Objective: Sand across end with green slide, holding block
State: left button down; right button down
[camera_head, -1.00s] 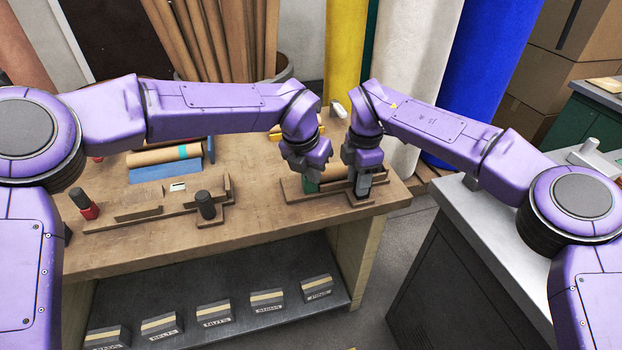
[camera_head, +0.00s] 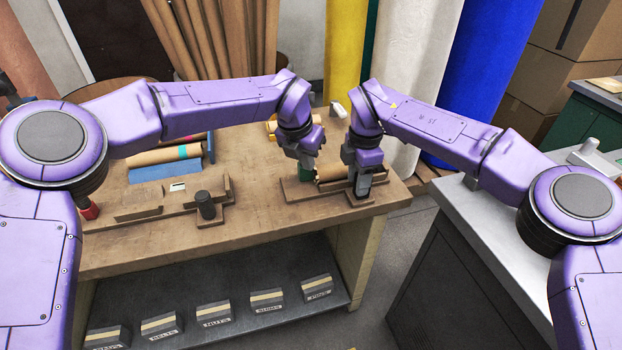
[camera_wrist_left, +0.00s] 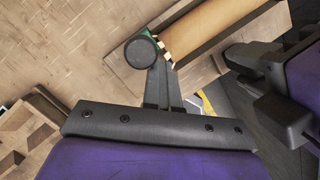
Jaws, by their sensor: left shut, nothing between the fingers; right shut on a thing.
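The brown roll (camera_head: 338,171) lies in a wooden holder (camera_head: 296,192) at the bench's right end; it also shows in the left wrist view (camera_wrist_left: 205,32). The green slide (camera_head: 304,175) is at the roll's left end, mostly hidden; a green edge shows in the left wrist view (camera_wrist_left: 120,74). My left gripper (camera_head: 308,166) is shut and empty above that end. In the left wrist view a dark round knob (camera_wrist_left: 143,52) is at its fingertips; I cannot tell whether they touch. My right gripper (camera_head: 361,190) is shut on the block, mostly hidden, at the holder's right front.
A second wooden fixture with a black knob (camera_head: 205,204) stands left on the bench (camera_head: 250,222). Brown rolls (camera_head: 165,154) lie behind it by a blue piece. A grey cabinet (camera_head: 470,235) stands right. Bench surface between the fixtures is clear.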

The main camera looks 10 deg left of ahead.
pick_arm(q)
jog(key=shift+w+a, duration=0.1)
jog(key=shift+w, duration=0.15)
jog(key=shift+s, duration=0.1)
jog(key=d+v, duration=0.1)
jog(key=v, duration=0.6)
jog(key=shift+w+d, duration=0.3)
jog(key=shift+w, duration=0.05)
jog(key=shift+r, duration=0.15)
pick_arm(e)
grip_release()
dwell(0.6)
